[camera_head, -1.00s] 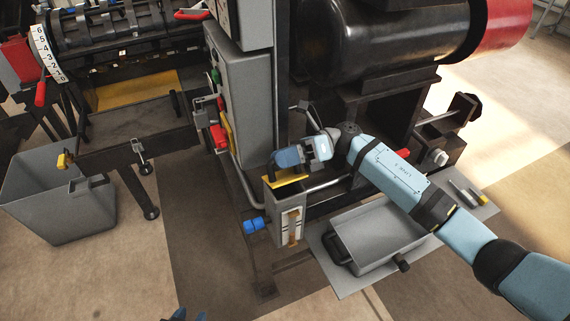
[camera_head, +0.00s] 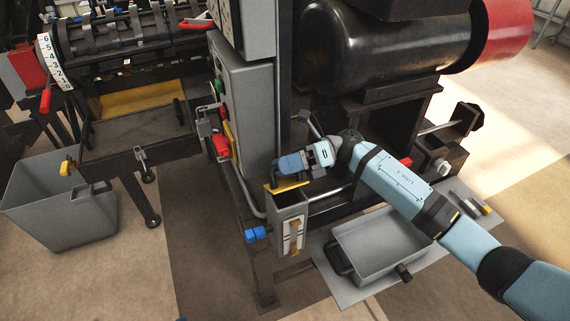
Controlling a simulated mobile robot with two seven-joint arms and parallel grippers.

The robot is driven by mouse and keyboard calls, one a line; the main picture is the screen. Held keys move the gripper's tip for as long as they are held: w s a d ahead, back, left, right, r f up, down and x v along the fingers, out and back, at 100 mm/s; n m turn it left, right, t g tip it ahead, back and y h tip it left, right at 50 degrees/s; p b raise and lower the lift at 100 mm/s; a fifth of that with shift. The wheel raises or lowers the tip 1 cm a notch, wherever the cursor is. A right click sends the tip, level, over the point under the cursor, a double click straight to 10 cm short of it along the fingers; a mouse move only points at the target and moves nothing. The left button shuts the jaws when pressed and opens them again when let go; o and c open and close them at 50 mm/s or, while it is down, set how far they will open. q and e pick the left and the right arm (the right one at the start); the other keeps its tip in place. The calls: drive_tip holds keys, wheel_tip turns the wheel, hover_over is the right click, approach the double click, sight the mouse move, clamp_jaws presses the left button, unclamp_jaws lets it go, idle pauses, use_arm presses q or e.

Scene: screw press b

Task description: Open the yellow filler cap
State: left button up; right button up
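The yellow filler cap (camera_head: 289,187) is on top of the narrow grey tank (camera_head: 283,229), low in the middle of the head view. It shows as a thin, tilted yellow strip, raised above the tank's front rim, with the grey tank mouth (camera_head: 287,199) showing below it. My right gripper (camera_head: 279,168) reaches in from the right, with its fingertips at the cap's upper left edge. The fingers hide part of the cap. I cannot tell whether they are closed on it or only touching it. My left gripper is not in view.
A grey control cabinet (camera_head: 245,115) stands just behind the tank. A blue knob (camera_head: 256,233) sticks out at its lower left. A grey tray (camera_head: 383,244) lies to the right below my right arm. A grey bin (camera_head: 60,205) stands at the left on open floor.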

drive_tip(key=shift+w, duration=0.1)
drive_tip(key=shift+w+d, duration=0.1)
drive_tip(key=shift+d, duration=0.1)
drive_tip(key=b+v, duration=0.3)
drive_tip(key=v, duration=1)
drive_tip(key=shift+d, duration=0.15)
